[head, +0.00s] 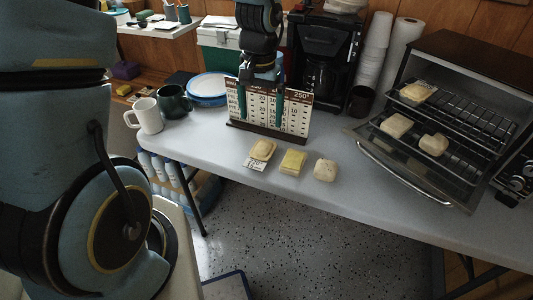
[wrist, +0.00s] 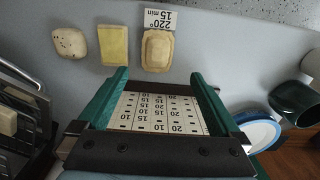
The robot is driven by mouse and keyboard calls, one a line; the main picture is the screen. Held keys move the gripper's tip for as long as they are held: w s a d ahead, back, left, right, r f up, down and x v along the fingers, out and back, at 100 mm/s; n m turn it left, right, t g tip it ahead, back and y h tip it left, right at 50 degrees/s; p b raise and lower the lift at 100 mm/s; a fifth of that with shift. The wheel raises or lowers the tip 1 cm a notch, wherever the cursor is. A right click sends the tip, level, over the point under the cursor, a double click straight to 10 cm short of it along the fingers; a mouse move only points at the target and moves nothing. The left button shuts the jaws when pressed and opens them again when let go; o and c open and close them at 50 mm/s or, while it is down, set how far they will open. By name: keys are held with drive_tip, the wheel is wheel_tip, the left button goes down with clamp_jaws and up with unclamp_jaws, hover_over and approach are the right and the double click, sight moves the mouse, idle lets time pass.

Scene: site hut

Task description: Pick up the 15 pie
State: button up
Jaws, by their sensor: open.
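A pale pie (head: 262,149) lies on the table near its front edge, with a small card (head: 254,164) in front of it. In the wrist view the card (wrist: 163,20) reads 220°, 15 min, and the pie (wrist: 157,51) lies against it. My gripper (head: 261,108) is open and empty, pointing down in front of the chart board, behind the pie. In the wrist view my gripper (wrist: 157,77) has its green fingers apart, with the pie beyond their tips and clear of them.
A yellow block-like pastry (head: 293,161) and a rounded bun (head: 326,170) lie right of the pie. The chart board (head: 298,106) stands behind them. An open toaster oven (head: 418,187) holds several pastries at right. Mugs (head: 149,115) and a round blue-rimmed container (head: 207,87) stand left.

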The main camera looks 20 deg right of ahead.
hover_over(264, 145)
wheel_tip(264, 145, down, 5)
drive_tip(key=shift+r, duration=0.15)
drive_tip(key=shift+f+p, duration=0.8)
drive_tip(key=shift+f, duration=2.3)
drive_tip(key=shift+c, duration=0.2)
drive_tip(key=c, duration=1.4)
drive_tip(key=shift+o, duration=0.2)
drive_tip(key=shift+r, duration=0.1)
